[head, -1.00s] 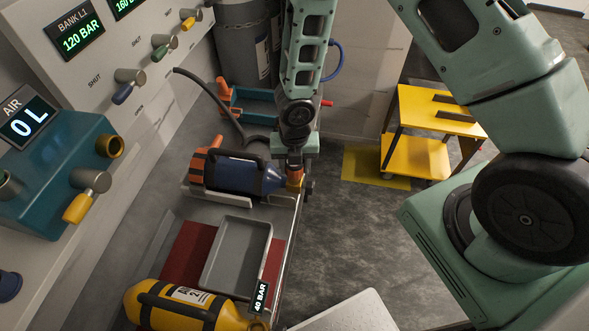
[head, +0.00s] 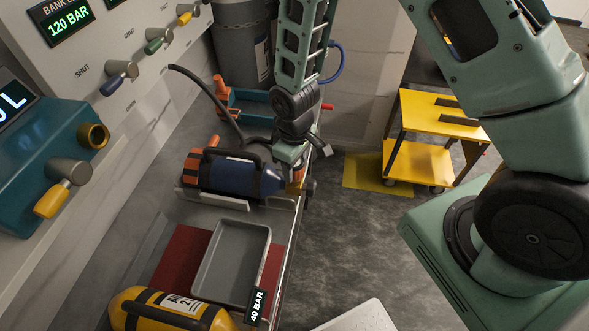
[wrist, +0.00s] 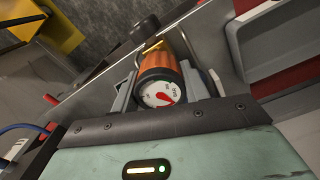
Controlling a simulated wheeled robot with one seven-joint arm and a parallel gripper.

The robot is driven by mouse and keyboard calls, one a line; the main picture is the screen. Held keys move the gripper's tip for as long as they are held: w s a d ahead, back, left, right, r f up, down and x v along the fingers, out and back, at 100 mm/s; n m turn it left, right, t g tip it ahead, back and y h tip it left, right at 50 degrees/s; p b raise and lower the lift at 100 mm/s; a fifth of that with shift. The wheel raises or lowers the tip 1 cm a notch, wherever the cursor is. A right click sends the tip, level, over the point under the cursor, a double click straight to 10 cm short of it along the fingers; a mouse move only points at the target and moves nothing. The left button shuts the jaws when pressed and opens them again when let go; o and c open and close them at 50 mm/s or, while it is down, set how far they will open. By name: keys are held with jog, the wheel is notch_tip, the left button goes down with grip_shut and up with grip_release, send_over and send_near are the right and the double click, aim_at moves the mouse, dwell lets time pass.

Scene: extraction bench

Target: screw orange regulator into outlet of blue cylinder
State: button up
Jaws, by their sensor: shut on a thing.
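The blue cylinder (head: 232,174) lies on its side in a pale cradle on the bench, its tapered outlet end pointing right. My gripper (head: 298,182) is at that outlet end. In the wrist view my gripper (wrist: 170,82) is shut on the orange regulator (wrist: 158,62), with one finger on each side. The regulator's round white gauge with a red needle faces the wrist camera. Its brass end points away from the camera. The joint between regulator and outlet is hidden, so I cannot tell whether they are threaded together.
A grey tray (head: 234,249) on a red mat and a yellow cylinder (head: 165,312) lie nearer on the bench. A teal bin (head: 252,106) stands behind the blue cylinder. A valve panel (head: 120,45) rises at left. A yellow cart (head: 416,160) stands on the floor at right.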

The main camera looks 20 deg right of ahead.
jog(key=o, duration=1.1)
